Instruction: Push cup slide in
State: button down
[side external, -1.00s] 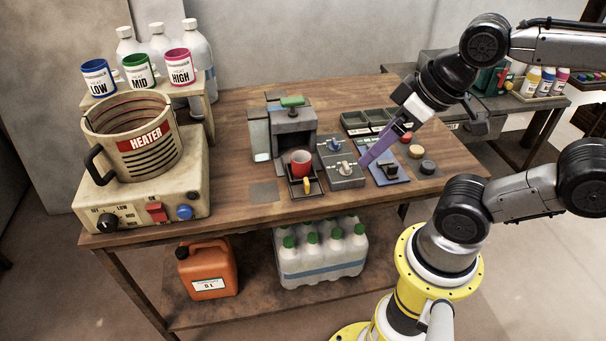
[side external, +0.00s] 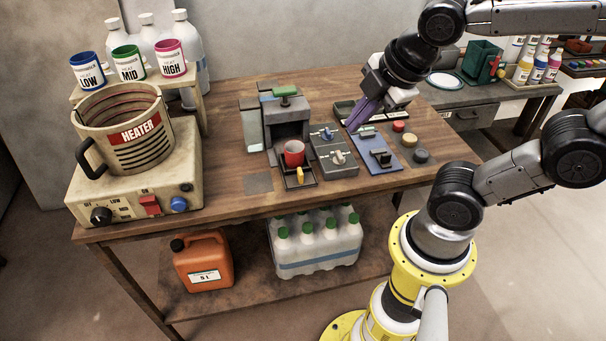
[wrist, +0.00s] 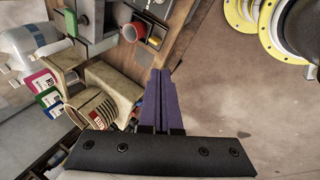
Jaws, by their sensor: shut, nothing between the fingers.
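A red cup (side external: 294,152) stands upright on a dark slide tray (side external: 292,181) that sticks out from the front of a grey machine (side external: 287,112) with a green top handle. A yellow handle (side external: 300,175) is at the tray's front. My gripper (side external: 353,127) has purple fingers, shut and empty. It is above the table to the right of the machine, apart from cup and tray. In the wrist view the fingers (wrist: 160,75) point up the picture.
A grey switch box (side external: 334,158) is right of the tray, then a blue panel (side external: 374,157) and round buttons (side external: 398,126). The heater (side external: 135,135) stands at the left. Bare table lies between the heater and tray.

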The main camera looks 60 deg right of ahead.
aim_at(294, 149)
jog(key=w+a+f+n+g+h, duration=0.1)
jog(key=w+a+f+n+g, duration=0.35)
jog(key=f+n, duration=0.7)
jog(key=w+d+f+n, duration=0.1)
jog(key=f, duration=0.1)
jog(key=w+d+f, duration=0.1)
jog(key=w+f, duration=0.1)
jog(key=f, duration=0.1)
jog(key=w+d+f+n+t, duration=0.1)
jog(key=w+f, duration=0.1)
jog(key=shift+w+d+f+n, duration=0.15)
jog(key=shift+w+n, duration=0.05)
jog(key=shift+n, duration=0.15)
jog(key=shift+w+d, duration=0.35)
jog(key=w+d, duration=0.6)
jog(key=shift+w+d, duration=0.25)
